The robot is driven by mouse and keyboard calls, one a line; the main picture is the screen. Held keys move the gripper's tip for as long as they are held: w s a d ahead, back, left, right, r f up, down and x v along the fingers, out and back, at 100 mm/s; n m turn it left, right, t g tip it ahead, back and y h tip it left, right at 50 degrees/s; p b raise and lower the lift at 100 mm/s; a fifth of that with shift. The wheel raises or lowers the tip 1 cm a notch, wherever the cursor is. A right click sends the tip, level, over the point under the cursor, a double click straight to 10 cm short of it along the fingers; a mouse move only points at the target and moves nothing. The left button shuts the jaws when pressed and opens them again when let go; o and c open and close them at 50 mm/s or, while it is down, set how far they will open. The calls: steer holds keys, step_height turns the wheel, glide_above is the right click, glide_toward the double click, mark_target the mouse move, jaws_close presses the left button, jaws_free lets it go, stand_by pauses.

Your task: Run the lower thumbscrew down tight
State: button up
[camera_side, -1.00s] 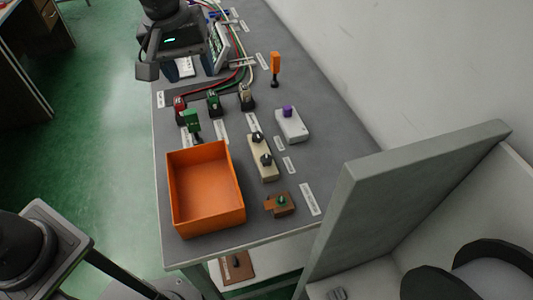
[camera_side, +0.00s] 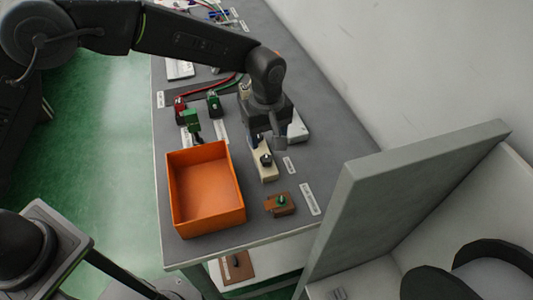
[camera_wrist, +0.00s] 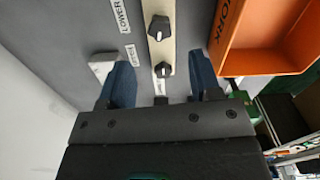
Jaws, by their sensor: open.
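The cream block (camera_side: 263,172) carries two black thumbscrews in a row; it also shows in the wrist view (camera_wrist: 172,47). The lower thumbscrew (camera_wrist: 159,28), beside the label LOWER (camera_wrist: 121,16), is the one farther from my gripper in the wrist view. In the side view it is the nearer knob (camera_side: 266,160). The other thumbscrew (camera_wrist: 162,70) lies between the lines of my fingers in the wrist view. My gripper (camera_side: 268,143) is open and empty above the block; its blue fingers (camera_wrist: 162,82) are apart. I cannot tell its exact height.
An orange bin (camera_side: 207,185) stands left of the block. A brown block with a green knob (camera_side: 281,202) sits in front. A pale grey fixture (camera_side: 298,128) is partly behind my gripper. Green (camera_side: 213,103) and red (camera_side: 180,107) fixtures stand farther back.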

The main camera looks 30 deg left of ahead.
mark_target(266, 157)
step_height(266, 157, down, 7)
steer(key=shift+f, duration=0.15)
steer(key=shift+c, duration=0.3)
steer(key=c, duration=0.9)
